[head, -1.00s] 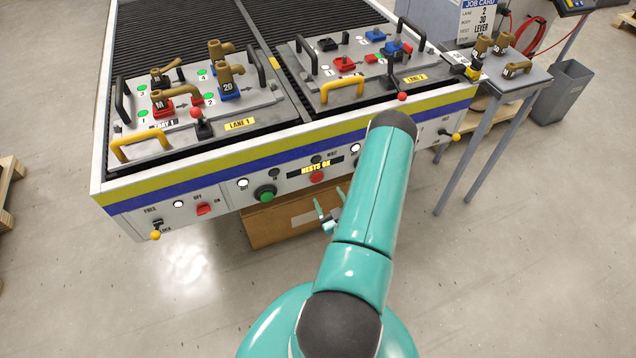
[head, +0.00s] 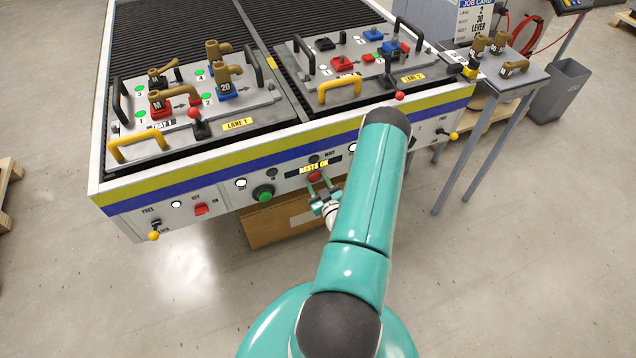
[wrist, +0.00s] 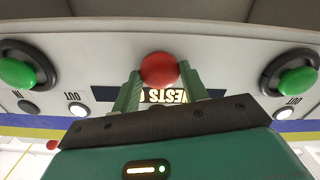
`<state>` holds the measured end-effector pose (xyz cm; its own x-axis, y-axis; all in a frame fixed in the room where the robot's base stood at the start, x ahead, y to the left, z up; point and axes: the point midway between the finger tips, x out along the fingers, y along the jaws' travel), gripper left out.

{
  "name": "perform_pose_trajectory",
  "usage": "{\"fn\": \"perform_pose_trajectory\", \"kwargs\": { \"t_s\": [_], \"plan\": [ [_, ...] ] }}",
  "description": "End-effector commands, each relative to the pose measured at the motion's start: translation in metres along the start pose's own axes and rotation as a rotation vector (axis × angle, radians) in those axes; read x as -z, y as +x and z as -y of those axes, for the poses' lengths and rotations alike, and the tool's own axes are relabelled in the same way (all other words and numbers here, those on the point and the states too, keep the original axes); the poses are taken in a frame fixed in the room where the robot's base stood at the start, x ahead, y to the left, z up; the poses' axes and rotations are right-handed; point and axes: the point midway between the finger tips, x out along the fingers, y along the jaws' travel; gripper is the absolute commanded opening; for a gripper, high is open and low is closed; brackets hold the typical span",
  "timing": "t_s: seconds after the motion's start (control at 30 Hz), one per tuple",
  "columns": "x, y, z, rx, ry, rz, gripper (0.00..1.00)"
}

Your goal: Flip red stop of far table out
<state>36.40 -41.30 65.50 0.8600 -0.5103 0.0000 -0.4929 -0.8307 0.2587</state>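A red round button (head: 316,177) sits on the table's front panel, below the lit NESTS OK display (head: 314,168). In the wrist view, the red button (wrist: 160,68) lies between the tips of my green fingers. My gripper (head: 323,188) is open in front of the panel. In the wrist view, my gripper (wrist: 160,78) has one finger on each side of the button, and I cannot tell whether they touch it. Two levers with red knobs stand at the table edge, one by lane 1 (head: 195,113) and one by lane 2 (head: 400,96).
A green button (head: 263,193) is left of my gripper, and a red switch (head: 201,209) further left. Yellow-knobbed levers (head: 154,236) sit at both panel ends. Two trays with yellow handles (head: 339,90) lie on top. A small side table (head: 520,78) stands right. A cardboard box (head: 280,222) is below.

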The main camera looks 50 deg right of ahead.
Motion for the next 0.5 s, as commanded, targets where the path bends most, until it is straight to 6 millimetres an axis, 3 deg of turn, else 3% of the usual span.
{"fn": "perform_pose_trajectory", "kwargs": {
  "t_s": [0.03, 0.1, 0.5],
  "plan": [
    [-0.0001, -0.0001, -0.0002, 0.000, 0.000, 0.000, 0.13],
    [-0.0001, -0.0001, -0.0003, -0.001, 0.000, 0.000, 0.02],
    [-0.0001, -0.0099, -0.0002, 0.000, -0.001, 0.001, 0.02]
  ]
}}
